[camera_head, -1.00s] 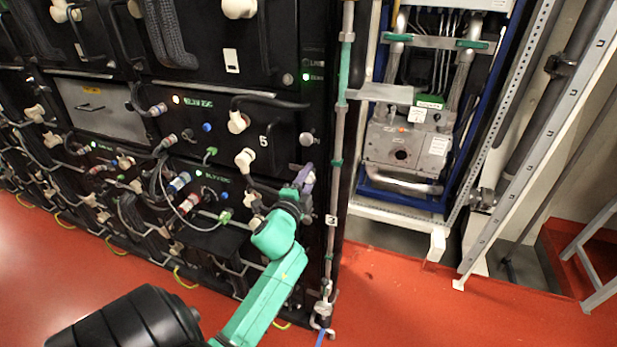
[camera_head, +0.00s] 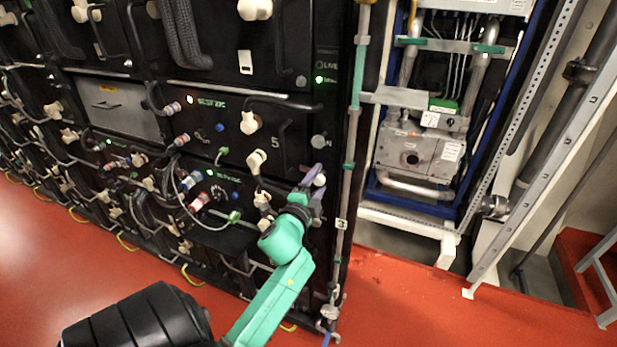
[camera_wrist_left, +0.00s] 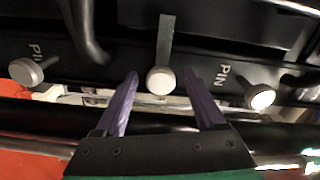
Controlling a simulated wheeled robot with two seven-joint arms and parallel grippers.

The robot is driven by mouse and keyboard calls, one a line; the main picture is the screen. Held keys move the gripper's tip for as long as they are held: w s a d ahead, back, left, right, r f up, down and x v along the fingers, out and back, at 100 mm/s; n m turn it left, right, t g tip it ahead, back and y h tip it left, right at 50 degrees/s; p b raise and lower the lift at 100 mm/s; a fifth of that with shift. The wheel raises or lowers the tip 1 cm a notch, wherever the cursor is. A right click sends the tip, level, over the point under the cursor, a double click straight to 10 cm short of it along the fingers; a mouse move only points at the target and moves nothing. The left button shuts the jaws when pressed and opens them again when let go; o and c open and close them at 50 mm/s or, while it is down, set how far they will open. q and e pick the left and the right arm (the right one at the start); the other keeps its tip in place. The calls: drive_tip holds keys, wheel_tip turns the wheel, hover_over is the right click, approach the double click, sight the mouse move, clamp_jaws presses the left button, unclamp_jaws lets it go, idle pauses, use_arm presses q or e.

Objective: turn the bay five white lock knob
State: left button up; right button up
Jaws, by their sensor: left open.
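The panel marked 5 (camera_head: 275,142) is a black unit in the battery rack. A round white knob (camera_head: 320,180) shows at its lower right, beside the purple fingers of my left gripper (camera_head: 316,186). In the left wrist view a round white knob (camera_wrist_left: 160,80) sits between the two spread fingers of my left gripper (camera_wrist_left: 160,75). The gripper is open, and a gap shows on each side of the knob. I cannot tell whether the knob lies fully between the fingers in depth. My right gripper is not in view.
White knobs marked PIN stand at left (camera_wrist_left: 26,71) and right (camera_wrist_left: 260,97) in the wrist view. White plugs (camera_head: 250,122) and a black handle lie left of my gripper. A vertical pole (camera_head: 350,160) stands close at right. Red floor (camera_head: 420,300) is open in front.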

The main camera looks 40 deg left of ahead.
use_arm(q)
drive_tip(key=b+v, duration=0.3)
drive_tip(key=v, duration=1)
drive_tip(key=shift+s+d, duration=0.15)
drive_tip(key=shift+s, duration=0.2)
drive_tip(key=w+d+f+n+g+h, duration=0.1)
drive_tip(key=d+f+g, duration=0.1)
drive_tip(key=f, duration=0.8)
drive_tip(key=w+d+f+n+g+h, duration=0.1)
drive_tip(key=f+g+h, duration=0.1)
drive_tip(key=f, duration=0.8)
drive_tip(key=s+d+f+n+g+h, duration=0.1)
drive_tip(key=s+d+f+n+g, duration=0.15)
drive_tip(key=f, duration=0.85)
drive_tip(key=s+d+f+n+g+h, duration=0.15)
drive_tip(key=s+d+f, duration=0.25)
drive_tip(key=f, duration=0.7)
drive_tip(key=s+f+n+g, duration=0.1)
drive_tip(key=s+f+g, duration=0.3)
drive_tip(key=s+f, duration=0.4)
drive_tip(key=s+a+f+n+g, duration=0.1)
drive_tip(key=s+f+g, duration=0.3)
drive_tip(key=s+f, duration=0.4)
drive_tip(key=s+n, duration=0.1)
drive_tip(key=s, duration=0.5)
drive_tip(key=shift+f, duration=0.25)
drive_tip(key=shift+s, duration=0.15)
